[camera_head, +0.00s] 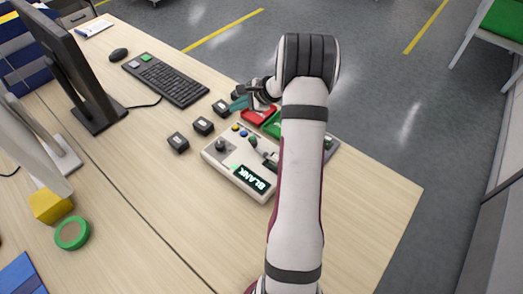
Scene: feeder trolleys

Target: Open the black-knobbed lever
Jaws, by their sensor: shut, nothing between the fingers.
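A pale control box (215,158) sits on the desk left of my arm. A small lever with a dark knob (253,142) stands on its top, close to my forearm. Its exact position is too small to tell, and part of the box's right side is near or behind my arm. My gripper (239,104) is beyond the box, at the far side, with its teal fingers shut and empty. It is apart from the lever.
The box also has a lit screen reading BLANK (251,178), a grey knob (221,146) and coloured buttons. Red (259,115) and green (271,125) trays lie under my wrist. Small black blocks (178,142), a keyboard (166,80) and a monitor (62,60) stand left.

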